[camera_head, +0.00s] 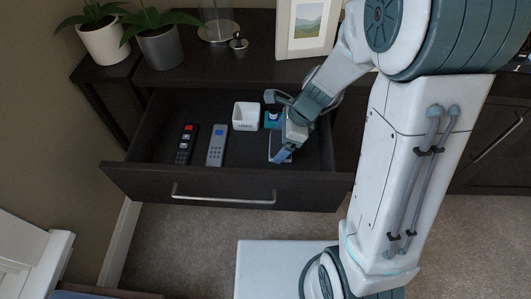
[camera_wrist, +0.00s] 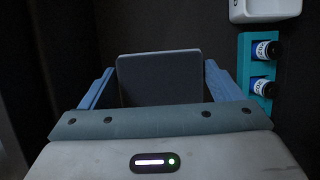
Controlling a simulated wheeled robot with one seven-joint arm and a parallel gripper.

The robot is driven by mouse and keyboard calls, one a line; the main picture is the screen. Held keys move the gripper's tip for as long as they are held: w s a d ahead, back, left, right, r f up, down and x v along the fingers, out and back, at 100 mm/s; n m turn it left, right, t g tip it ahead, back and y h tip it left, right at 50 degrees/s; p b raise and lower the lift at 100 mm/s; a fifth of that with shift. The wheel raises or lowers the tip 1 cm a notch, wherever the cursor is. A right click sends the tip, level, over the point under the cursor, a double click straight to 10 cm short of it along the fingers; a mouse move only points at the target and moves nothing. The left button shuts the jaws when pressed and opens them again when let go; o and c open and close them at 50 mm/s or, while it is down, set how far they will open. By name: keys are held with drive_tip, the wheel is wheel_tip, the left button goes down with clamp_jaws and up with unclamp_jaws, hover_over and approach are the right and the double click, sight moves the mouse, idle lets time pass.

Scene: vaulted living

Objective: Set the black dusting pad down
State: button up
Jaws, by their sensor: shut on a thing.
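My gripper (camera_head: 283,152) reaches down into the open drawer (camera_head: 225,183), toward its right end. In the wrist view its two blue fingers (camera_wrist: 160,72) stand on either side of the black dusting pad (camera_wrist: 160,82), a dark flat panel with rounded upper corners, and are shut on it. The pad's lower part is hidden behind the gripper's front edge. In the head view the pad is mostly hidden by my gripper. I cannot tell whether the pad touches the drawer floor.
The drawer also holds a black remote (camera_head: 186,144), a grey remote (camera_head: 216,146), a white square cup (camera_head: 246,116) and a teal holder (camera_wrist: 245,75) with two blue-labelled cylinders beside my gripper. Potted plants (camera_head: 160,47) and a picture frame (camera_head: 306,28) stand on the cabinet above.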

wheel_tip(320, 180, down, 7)
drive_tip(key=b, duration=0.3)
drive_tip(key=shift+f, duration=0.15)
drive_tip(key=shift+f, duration=0.1)
drive_tip(key=shift+f+b, duration=0.15)
drive_tip(key=shift+b, duration=0.2)
drive_tip(key=o, duration=0.9)
drive_tip(key=shift+o, duration=0.2)
drive_tip(key=shift+r, duration=0.2)
